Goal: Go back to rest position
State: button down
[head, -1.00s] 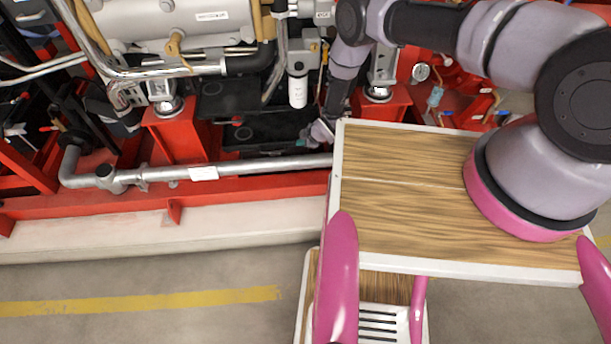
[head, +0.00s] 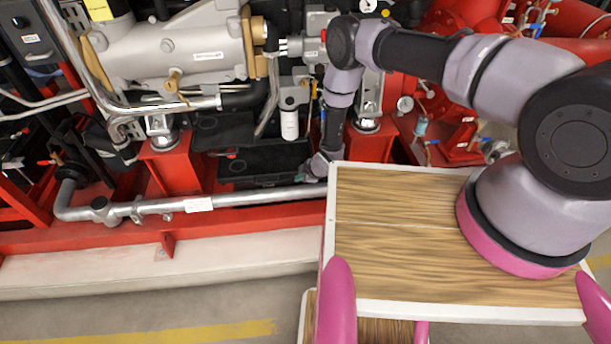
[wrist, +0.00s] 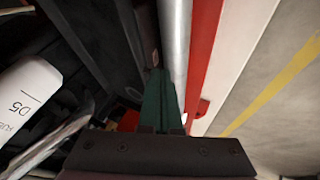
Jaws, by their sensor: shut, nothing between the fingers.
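My arm reaches from its pink-ringed base over the wooden top to the red machine frame at the back. My gripper (head: 306,174) is low beside the grey pipe (head: 240,199), just left of the wooden top's far left corner; its fingers are hard to make out in the head view. In the wrist view my gripper (wrist: 162,100) shows dark green fingers, shut together with nothing held. The grey pipe (wrist: 175,45) runs right by the fingertips; I cannot tell whether they touch it.
The red frame rail (head: 170,240) runs below the pipe. A white filter cylinder (head: 289,123) hangs above and left of my gripper and shows in the wrist view (wrist: 30,97). Black boxes (head: 265,160) lie behind the pipe. The floor (head: 130,310) at front left is clear.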

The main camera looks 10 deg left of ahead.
jog(key=w+d+r+m+h, duration=0.15)
jog(key=w+r, duration=0.25)
jog(key=r, duration=0.5)
jog(key=w+d+r+m+t, duration=0.1)
jog(key=w+d+r+m, duration=0.2)
jog(key=r, duration=0.7)
jog(key=w+d+r+m, duration=0.1)
jog(key=w+d+r, duration=0.3)
jog(key=r, duration=0.5)
jog(key=w+d+r+m+t+h, duration=0.1)
jog(key=d+r+m, duration=0.3)
jog(key=r, duration=0.8)
jog(key=w+d+r+m+h, duration=0.1)
jog(key=d+r, duration=0.4)
jog(key=r, duration=0.7)
jog(key=s+d+r+m, duration=0.3)
jog(key=s+d+r, duration=0.3)
jog(key=r, duration=0.4)
jog(key=s+d+r+m, duration=0.4)
jog(key=s+d+r, duration=0.25)
jog(key=r, duration=0.35)
jog(key=s+d+r+m, duration=0.2)
jog(key=s+r+m, duration=0.1)
jog(key=s, duration=0.7)
jog(key=s+d+r+m, duration=0.2)
jog(key=s+r+m, duration=0.1)
jog(key=s, duration=0.8)
jog(key=shift+s+d+t, duration=0.2)
jog(key=shift+d+t, duration=0.1)
jog(key=shift+d, duration=0.05)
